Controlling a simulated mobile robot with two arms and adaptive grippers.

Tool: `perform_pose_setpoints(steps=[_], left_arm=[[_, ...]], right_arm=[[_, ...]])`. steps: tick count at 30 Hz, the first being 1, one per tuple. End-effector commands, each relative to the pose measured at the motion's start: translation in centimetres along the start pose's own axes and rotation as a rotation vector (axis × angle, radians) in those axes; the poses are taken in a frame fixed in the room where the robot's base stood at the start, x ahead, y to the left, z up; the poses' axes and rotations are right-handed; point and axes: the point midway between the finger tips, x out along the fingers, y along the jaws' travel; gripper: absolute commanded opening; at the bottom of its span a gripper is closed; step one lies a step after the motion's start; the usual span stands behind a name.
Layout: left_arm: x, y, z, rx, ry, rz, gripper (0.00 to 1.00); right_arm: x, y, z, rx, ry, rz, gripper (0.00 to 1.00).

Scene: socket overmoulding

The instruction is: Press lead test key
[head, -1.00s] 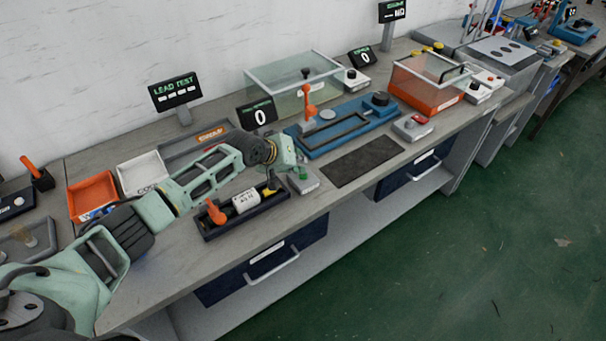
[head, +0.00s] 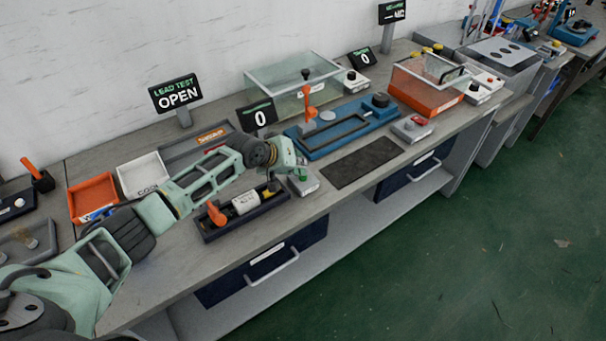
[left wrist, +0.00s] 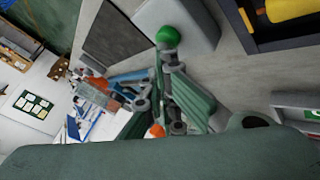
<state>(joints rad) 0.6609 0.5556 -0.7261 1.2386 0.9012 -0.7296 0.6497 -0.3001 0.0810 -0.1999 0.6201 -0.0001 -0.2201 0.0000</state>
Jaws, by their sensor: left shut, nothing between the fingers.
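The lead test key is a small grey box (head: 306,187) with a green button, just right of the dark test tray (head: 245,213). In the left wrist view the green button (left wrist: 168,36) sits on the grey box (left wrist: 196,18). My left gripper (head: 299,174) is shut and empty, with its tips at the button; it partly hides the button in the head view. In the left wrist view the closed fingers (left wrist: 163,60) reach to the button's edge; whether they touch cannot be told. The lead test display (head: 176,93) reads OPEN. My right gripper is not in view.
The tray holds a white labelled part (head: 246,201) and an orange handle (head: 216,213). A dark mat (head: 361,162) lies right of the key. A blue fixture (head: 342,125) with an orange lever stands behind. Orange (head: 93,196) and white bins stand at left.

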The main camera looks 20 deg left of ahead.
Motion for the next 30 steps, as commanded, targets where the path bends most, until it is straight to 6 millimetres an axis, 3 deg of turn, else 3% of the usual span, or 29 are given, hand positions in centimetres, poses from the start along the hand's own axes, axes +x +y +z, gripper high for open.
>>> perform_pose_setpoints(steps=[6, 19, 30], left_arm=[[-0.9, 0.7, -0.6, -0.001, -0.001, -0.001, 0.0], [-1.2, 0.9, -0.9, 0.0, 0.0, 0.0, 0.0], [-3.8, 2.7, -2.8, 0.0, 0.001, 0.0, 0.0]], right_arm=[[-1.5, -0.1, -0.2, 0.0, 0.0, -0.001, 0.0], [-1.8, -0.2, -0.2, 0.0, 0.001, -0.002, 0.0], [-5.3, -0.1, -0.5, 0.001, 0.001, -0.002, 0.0]])
